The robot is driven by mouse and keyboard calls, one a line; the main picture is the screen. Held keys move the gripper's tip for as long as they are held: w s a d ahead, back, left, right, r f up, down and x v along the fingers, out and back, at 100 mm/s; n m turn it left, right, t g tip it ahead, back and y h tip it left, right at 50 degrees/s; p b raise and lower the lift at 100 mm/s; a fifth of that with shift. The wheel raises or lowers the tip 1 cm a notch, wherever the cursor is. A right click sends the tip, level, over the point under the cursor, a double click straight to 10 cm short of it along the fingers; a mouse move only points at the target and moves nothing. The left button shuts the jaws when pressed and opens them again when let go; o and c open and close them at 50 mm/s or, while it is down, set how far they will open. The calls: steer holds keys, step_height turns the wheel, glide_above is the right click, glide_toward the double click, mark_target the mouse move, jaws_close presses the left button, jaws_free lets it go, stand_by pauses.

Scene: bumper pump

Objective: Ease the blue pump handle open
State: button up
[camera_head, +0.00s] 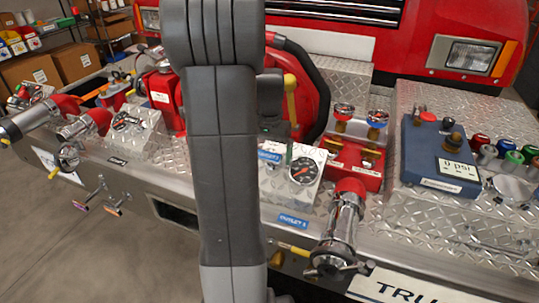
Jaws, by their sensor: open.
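A small round blue handle (377,118) stands on a brass valve on the red block (350,172), right of centre. A similar red handle (344,110) is just to its left. I cannot tell from its look how far the blue handle is turned. My gripper (277,132) is mostly hidden behind my upright grey arm; only a dark part shows at the arm's right edge. It is open and to the left of the blue handle, apart from it in the picture. Its fingertips are not clear.
A blue box (441,157) reading 0 psi stands to the right, near several coloured caps. A black hose (310,78) curves behind. My arm blocks the middle of the view.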

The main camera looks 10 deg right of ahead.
steer(key=shift+s+f, duration=0.15)
steer(key=shift+f, duration=0.3)
steer(key=c, duration=1.4)
steer(key=shift+s+a+r+p, duration=0.15)
steer(key=shift+r+p, duration=0.2)
steer(key=shift+r, duration=0.1)
steer(key=shift+s+a+r+p, duration=0.1)
steer(key=shift+r+p, duration=0.25)
steer(key=shift+r, duration=0.1)
steer(key=shift+s+a+r, duration=0.15)
steer(key=shift+s+r, duration=0.1)
steer(key=shift+r, duration=0.05)
steer(key=o, duration=1.4)
steer(key=shift+f, duration=0.1)
